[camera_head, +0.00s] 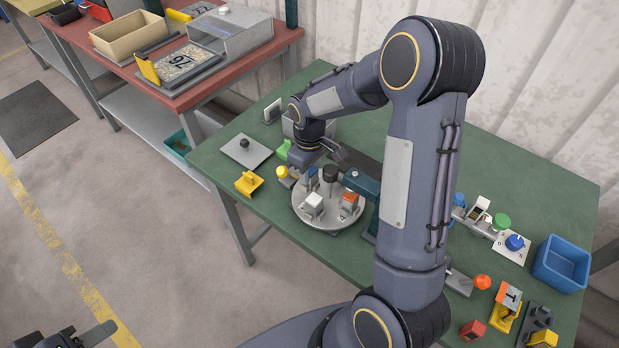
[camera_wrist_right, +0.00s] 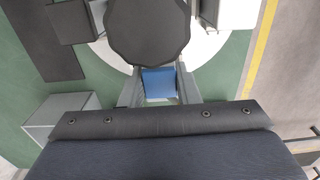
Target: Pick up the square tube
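No part is labelled as the square tube, so I cannot tell for certain which one it is. A blue-faced square part (camera_wrist_right: 158,83) shows between the fingers of my right gripper (camera_wrist_right: 160,92) in the right wrist view. In the head view this blue part (camera_head: 312,177) stands on the round grey turntable (camera_head: 325,222), and my right gripper (camera_head: 319,157) is above it. The fingers flank the part closely; whether they touch it is hidden. My left gripper (camera_head: 78,338) shows only partly at the bottom left, far from the green table.
The turntable also carries a white-topped block (camera_head: 313,204), an orange-topped block (camera_head: 349,202) and a dark central hub (camera_head: 330,174). A teal clamp arm (camera_head: 362,185) stands close on the right. A blue bin (camera_head: 562,263) sits at the table's right end.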

